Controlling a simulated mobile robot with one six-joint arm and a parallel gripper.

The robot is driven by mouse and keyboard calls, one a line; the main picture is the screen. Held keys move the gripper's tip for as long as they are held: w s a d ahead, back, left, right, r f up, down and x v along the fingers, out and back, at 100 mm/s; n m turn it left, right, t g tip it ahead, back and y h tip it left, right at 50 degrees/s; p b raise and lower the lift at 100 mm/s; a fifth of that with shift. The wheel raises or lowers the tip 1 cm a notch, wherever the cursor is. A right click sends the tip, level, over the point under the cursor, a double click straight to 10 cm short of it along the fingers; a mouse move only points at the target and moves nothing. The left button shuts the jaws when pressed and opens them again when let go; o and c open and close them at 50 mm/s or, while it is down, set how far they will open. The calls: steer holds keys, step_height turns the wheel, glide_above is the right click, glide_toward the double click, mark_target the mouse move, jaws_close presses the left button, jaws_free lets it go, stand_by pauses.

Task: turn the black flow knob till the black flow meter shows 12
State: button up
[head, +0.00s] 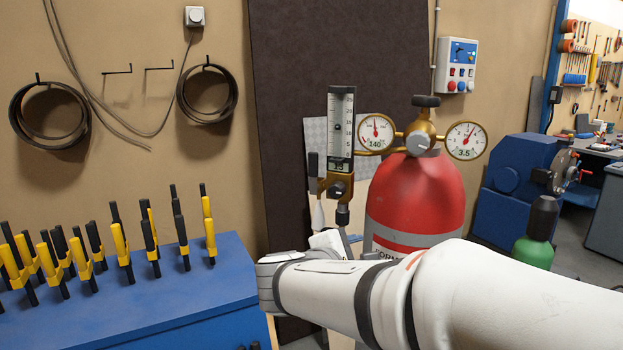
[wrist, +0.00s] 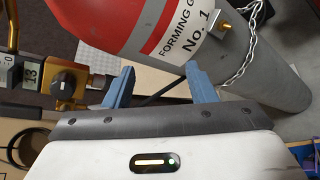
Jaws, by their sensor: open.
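The black flow meter (head: 341,125) stands upright left of the gauges in the head view. Its small display (head: 339,166) is hard to read there; in the wrist view the display (wrist: 32,75) looks like 13. The dark flow knob (head: 338,189) sits on the brass block below the tube; the knob (wrist: 66,84) also shows at the left of the wrist view. My gripper (wrist: 160,82) is open and empty, its two blue fingers apart. The knob lies to the left of the fingers, not between them. My arm hides most of the gripper in the head view.
A red and grey gas cylinder (head: 415,205) stands just right of the meter, with two round gauges and a chain (wrist: 243,50). A blue bench (head: 150,290) with yellow-and-black clamps is at left. A green cylinder (head: 535,250) stands at right.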

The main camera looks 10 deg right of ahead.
mark_target(335, 193)
steer(key=w+a+r+n+t+p, duration=0.2)
steer(key=w+a+r+n+t, duration=0.3)
steer(key=a+r, duration=0.25)
steer(key=x, duration=0.2)
steer(key=p+x, duration=0.1)
steer(key=x, duration=0.2)
steer(key=r+x, duration=0.1)
steer(key=x, duration=0.2)
steer(key=shift+s+d+p, duration=0.2)
steer(key=shift+d+p, duration=0.1)
steer(key=shift+p, duration=0.1)
steer(key=shift+c, duration=0.2)
steer(key=c, duration=0.9)
